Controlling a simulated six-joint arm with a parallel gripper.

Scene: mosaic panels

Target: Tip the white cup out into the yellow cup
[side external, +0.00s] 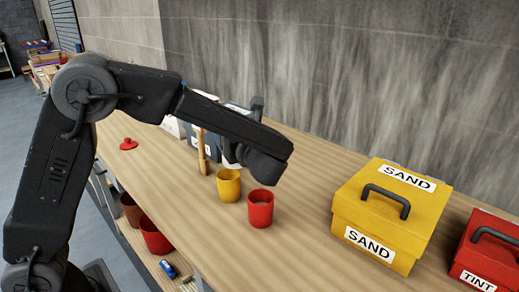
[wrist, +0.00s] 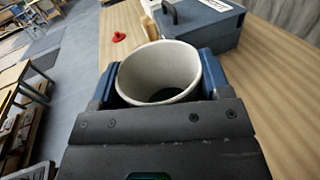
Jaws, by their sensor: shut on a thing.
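My gripper (wrist: 160,78) is shut on the white cup (wrist: 186,62), with a blue finger on each side of it. In the wrist view the cup's round mouth faces the camera, and its inside is dark toward the bottom; I cannot tell what it holds. In the side external view my arm hides most or all of the white cup. The yellow cup (side external: 229,187) stands upright on the bench, below and close to my gripper in that view. It does not show in the wrist view.
A red cup (side external: 260,210) stands just right of the yellow cup. A yellow SAND box (side external: 385,215) and a red TINT box (side external: 490,255) are farther right. A blue-grey box (wrist: 205,30) is behind, with a wooden upright (side external: 202,150) near it. A red lid (side external: 128,144) lies left.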

